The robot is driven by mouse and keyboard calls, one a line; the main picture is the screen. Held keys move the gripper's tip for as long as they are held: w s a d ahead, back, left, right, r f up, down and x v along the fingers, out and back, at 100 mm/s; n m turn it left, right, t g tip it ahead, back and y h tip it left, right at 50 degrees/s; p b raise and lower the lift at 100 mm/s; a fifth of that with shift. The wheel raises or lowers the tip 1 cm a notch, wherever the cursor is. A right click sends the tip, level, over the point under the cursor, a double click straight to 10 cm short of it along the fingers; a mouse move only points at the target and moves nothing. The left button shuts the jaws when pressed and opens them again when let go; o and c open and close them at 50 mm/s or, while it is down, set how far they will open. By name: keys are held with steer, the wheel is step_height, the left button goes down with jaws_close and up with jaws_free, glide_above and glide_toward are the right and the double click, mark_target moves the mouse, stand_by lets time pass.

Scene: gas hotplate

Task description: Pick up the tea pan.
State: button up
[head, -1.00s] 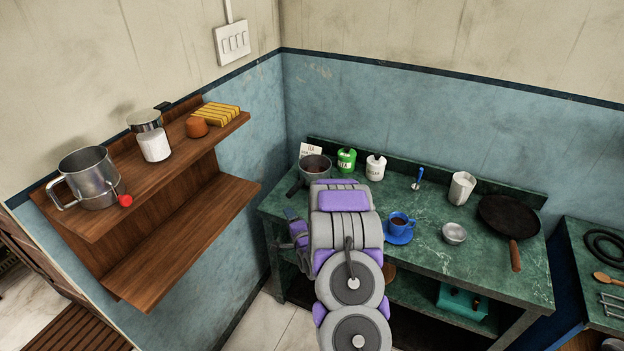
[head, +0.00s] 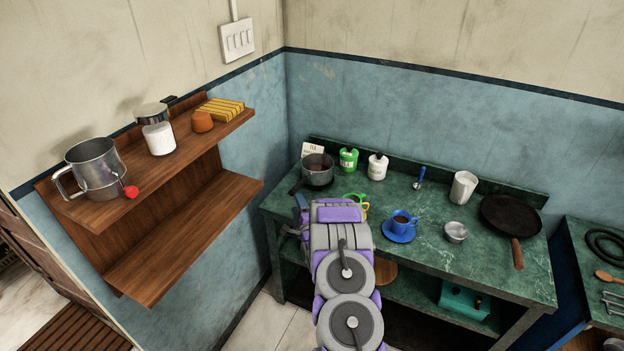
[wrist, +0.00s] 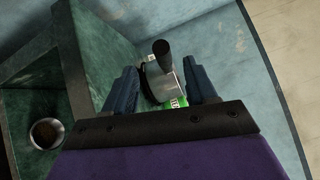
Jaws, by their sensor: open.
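The tea pan is a small grey saucepan (head: 318,179) with dark contents and a dark handle. It stands at the back left of the green counter, beside a white card marked TEA. In the wrist view the pan (wrist: 158,88) is ahead of my gripper, with its black handle pointing toward the camera. My gripper (wrist: 160,70) is open, its two blue fingers on either side of the view of the pan and handle. No contact is visible. In the head view my arm mostly hides the gripper, at the counter's left front.
A green jar (head: 348,160) and a white jar (head: 377,168) stand right of the pan. A blue cup (head: 401,224) on a saucer and a frying pan (head: 511,216) are further right. A wooden wall shelf (head: 190,150) is on the left.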

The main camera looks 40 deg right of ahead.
mark_target(294, 192)
steer(key=shift+d+b+x, duration=0.15)
steer(key=shift+d+x, duration=0.05)
steer(key=shift+x, duration=0.8)
steer(key=shift+d+b+x, duration=0.15)
steer(key=shift+x, duration=0.8)
steer(key=x, duration=0.1)
steer(key=b+x, duration=0.1)
steer(key=x, duration=0.1)
steer(key=shift+w+a, duration=0.2)
steer(key=shift+w+d+r, duration=0.1)
steer(key=shift+w, duration=0.15)
steer(key=shift+d, duration=0.2)
steer(key=shift+d, duration=0.1)
steer(key=shift+c, duration=0.9)
jaws_close()
